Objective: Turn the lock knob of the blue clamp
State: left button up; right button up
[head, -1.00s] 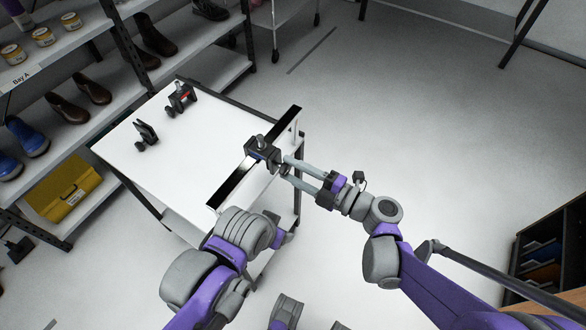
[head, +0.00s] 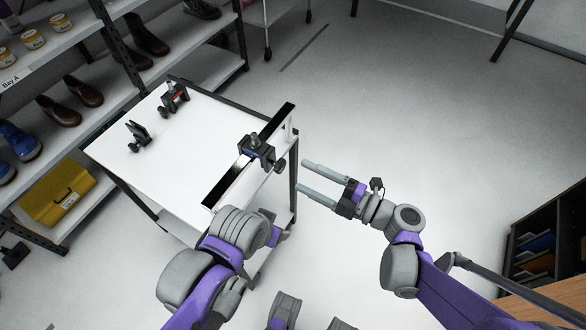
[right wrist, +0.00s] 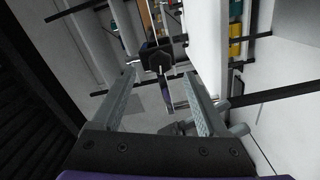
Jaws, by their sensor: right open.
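The blue clamp (head: 262,152) is a dark clamp with a blue patch, sitting on the black-topped rail (head: 223,186) at the right edge of the white table. Its dark lock knob (head: 280,166) sticks out to the right. My right gripper (head: 301,175) is open and empty, just right of the knob and apart from it, with its fingers pointing at the clamp. In the right wrist view a dark knob shape (right wrist: 158,60) appears between and beyond the fingertips (right wrist: 160,75). My left arm is bent at the table's front edge; its fingers are hidden.
A clamp with a red patch (head: 175,97) and another dark clamp (head: 138,137) stand on the white table (head: 187,150). Shelves with shoes and a yellow box (head: 58,195) are at left.

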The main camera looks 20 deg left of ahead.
jog(key=d, duration=0.5)
jog(key=shift+s, duration=0.25)
